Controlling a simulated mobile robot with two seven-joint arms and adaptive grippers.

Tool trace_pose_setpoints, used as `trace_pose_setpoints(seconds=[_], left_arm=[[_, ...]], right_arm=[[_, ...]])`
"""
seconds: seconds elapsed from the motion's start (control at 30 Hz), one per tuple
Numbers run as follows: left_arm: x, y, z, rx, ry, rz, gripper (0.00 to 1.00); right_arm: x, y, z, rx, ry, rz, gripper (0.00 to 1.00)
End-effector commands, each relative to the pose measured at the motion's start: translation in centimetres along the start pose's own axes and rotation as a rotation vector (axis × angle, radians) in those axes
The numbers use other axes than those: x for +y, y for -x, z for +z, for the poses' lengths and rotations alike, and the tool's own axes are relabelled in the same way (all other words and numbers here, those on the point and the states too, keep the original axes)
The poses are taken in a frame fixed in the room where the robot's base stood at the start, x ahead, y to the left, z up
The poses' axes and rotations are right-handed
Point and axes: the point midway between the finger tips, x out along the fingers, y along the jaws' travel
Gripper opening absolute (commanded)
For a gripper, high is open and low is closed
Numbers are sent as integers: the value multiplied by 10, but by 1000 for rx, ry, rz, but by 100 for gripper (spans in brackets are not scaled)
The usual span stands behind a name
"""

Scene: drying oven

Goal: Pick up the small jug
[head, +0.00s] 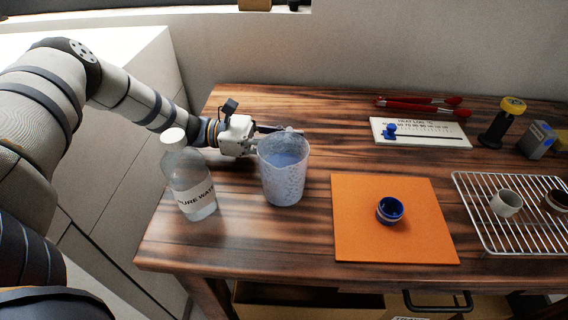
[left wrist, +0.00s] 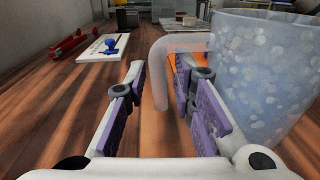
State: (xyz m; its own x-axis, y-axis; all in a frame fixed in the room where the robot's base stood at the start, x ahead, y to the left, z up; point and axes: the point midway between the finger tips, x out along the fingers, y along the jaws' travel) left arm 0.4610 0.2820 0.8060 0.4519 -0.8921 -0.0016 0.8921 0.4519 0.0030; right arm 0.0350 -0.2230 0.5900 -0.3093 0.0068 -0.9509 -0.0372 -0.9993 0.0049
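The small jug (head: 283,178) is speckled pale blue and stands upright on the wooden table, left of the orange mat. It fills the right side of the left wrist view (left wrist: 262,75), with its handle (left wrist: 160,75) curving down toward the middle. My left gripper (head: 268,134) is behind the jug in the head view, partly hidden by its rim. In the left wrist view its purple-padded fingers (left wrist: 162,88) are apart, and the upright part of the handle shows between the fingertips. I cannot tell whether either finger touches it. My right gripper is not in view.
A bottle of water (head: 190,180) stands close left of the jug. An orange mat (head: 355,235) carries a small blue pot (head: 390,210). A wire rack (head: 490,235) with cups is at the right. A white scale board (head: 420,133) and red tongs (head: 425,108) lie at the back.

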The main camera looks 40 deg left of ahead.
Motion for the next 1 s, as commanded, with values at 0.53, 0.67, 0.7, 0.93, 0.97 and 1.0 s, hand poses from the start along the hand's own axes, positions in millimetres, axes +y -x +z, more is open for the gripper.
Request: trace_pose_setpoints(seconds=[0.53, 0.67, 0.7, 0.93, 0.97, 1.0], left_arm=[[0, -1, 0, -3, 2, 0, 0], [0, -1, 0, -3, 2, 0, 0], [0, -1, 1, -3, 2, 0, 0], [1, -2, 17, -6, -2, 0, 0], [1, -2, 21, -7, -4, 0, 0], [1, -2, 26, -8, -5, 0, 0]], right_arm=[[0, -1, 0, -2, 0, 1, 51], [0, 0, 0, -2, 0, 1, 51], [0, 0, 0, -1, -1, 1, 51], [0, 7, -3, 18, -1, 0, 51], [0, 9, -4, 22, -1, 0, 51], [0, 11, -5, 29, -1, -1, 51]])
